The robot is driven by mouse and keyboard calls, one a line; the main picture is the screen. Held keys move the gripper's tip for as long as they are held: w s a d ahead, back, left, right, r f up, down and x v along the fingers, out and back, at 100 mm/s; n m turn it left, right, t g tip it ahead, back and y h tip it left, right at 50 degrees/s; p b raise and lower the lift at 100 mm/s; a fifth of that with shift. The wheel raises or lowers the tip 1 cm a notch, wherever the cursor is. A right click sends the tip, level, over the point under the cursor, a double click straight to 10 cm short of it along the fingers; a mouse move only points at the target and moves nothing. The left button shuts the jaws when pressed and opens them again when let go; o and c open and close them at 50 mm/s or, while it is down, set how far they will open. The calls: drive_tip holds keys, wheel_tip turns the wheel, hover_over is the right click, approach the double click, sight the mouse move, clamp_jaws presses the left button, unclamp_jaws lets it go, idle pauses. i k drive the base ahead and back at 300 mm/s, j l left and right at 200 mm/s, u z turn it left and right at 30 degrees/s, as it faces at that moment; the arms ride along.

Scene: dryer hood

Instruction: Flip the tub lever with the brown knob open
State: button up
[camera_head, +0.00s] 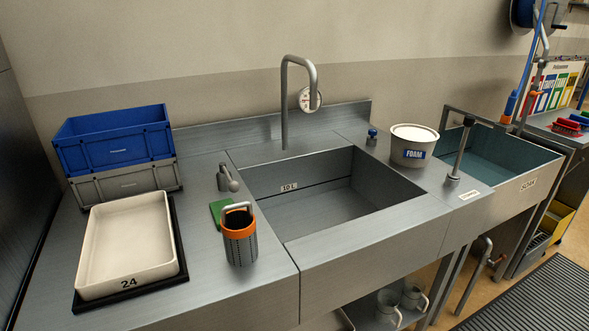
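The soak tub (545,185) is a grey steel basin with a teal inside, labelled SOAK, at the right. Below its left end, a bent grey pipe (487,248) carries a small lever with a reddish-brown knob (498,260); its exact position is too small to tell. A separate upright grey lever (460,152) with a dark knob (468,121) stands on the counter left of the tub, beside a small unreadable label (470,196). The knob looks nearly black, so I cannot tell whether it is brown. My gripper is not in view.
A steel sink (330,195) with a tall spout (285,100) fills the middle. A FOAM bucket (412,150) stands near the upright lever. An orange-rimmed holder (239,235), a white tray (128,245) and stacked crates (115,150) stand left. A dark floor mat (530,300) lies lower right.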

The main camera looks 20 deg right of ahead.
sight(502, 256)
drive_tip(key=i+z, duration=0.15)
drive_tip(key=z, duration=2.3)
drive_tip(key=i+j, duration=0.1)
drive_tip(key=j, duration=0.7)
drive_tip(key=i+j, duration=0.15)
drive_tip(key=j, duration=0.2)
drive_tip(key=i+l, duration=0.4)
drive_tip(key=i, duration=0.15)
drive_tip(key=i+l+z, duration=0.1)
drive_tip(key=i+l, duration=0.65)
drive_tip(key=i, duration=0.3)
drive_tip(key=j, duration=0.35)
drive_tip(key=i+j, duration=0.15)
drive_tip(key=j, duration=0.2)
drive_tip(key=z, duration=0.05)
